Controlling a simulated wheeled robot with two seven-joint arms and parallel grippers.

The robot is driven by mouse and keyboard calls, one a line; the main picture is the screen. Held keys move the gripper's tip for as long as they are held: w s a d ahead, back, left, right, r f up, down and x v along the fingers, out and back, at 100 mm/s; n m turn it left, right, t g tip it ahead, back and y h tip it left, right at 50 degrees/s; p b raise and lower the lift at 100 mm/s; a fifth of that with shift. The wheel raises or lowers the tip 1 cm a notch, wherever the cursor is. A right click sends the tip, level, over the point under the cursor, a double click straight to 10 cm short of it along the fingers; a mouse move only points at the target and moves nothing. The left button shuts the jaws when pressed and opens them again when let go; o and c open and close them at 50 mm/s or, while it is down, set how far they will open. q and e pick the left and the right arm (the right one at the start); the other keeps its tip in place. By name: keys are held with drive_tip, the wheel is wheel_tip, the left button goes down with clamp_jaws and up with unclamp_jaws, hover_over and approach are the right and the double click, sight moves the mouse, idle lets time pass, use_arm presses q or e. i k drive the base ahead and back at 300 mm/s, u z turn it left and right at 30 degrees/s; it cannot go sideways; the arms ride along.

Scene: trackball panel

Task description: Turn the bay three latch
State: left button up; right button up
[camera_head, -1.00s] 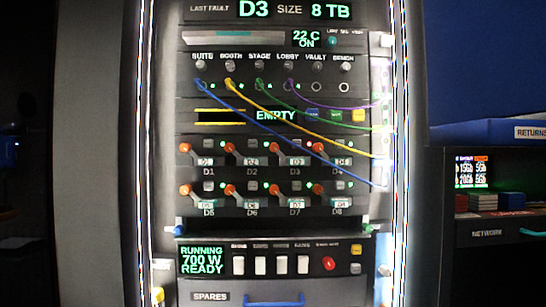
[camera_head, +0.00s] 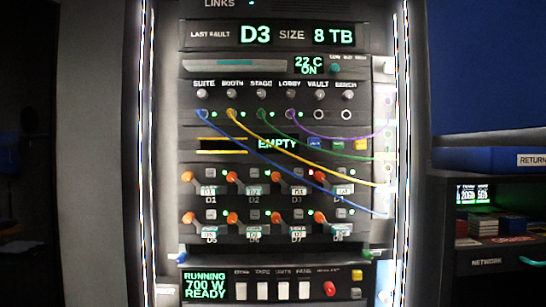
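The rack's upper row of drive bays holds the bay three latch (camera_head: 277,177), an orange-knobbed lever at the left of the bay labelled D3 (camera_head: 297,202). The lever slants from the knob at upper left down toward the bay's pale label. The other orange latches in that row, such as the D2 latch (camera_head: 232,176) and the D4 latch (camera_head: 320,177), look similarly slanted. The display (camera_head: 255,35) at the top reads "LAST FAULT D3" and "SIZE 8 TB". Neither of my grippers is in view.
Blue, yellow, green and purple cables run from the port row (camera_head: 275,114) to the rack's right side; the blue cable (camera_head: 300,183) passes close by the upper bays. A lower row has D5 to D8.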

sight(275, 176)
drive_tip(key=u, duration=1.9)
drive_tip(key=k, duration=1.1)
drive_tip(key=z, duration=1.7)
drive_tip(key=i, duration=0.5)
drive_tip(key=z, duration=0.1)
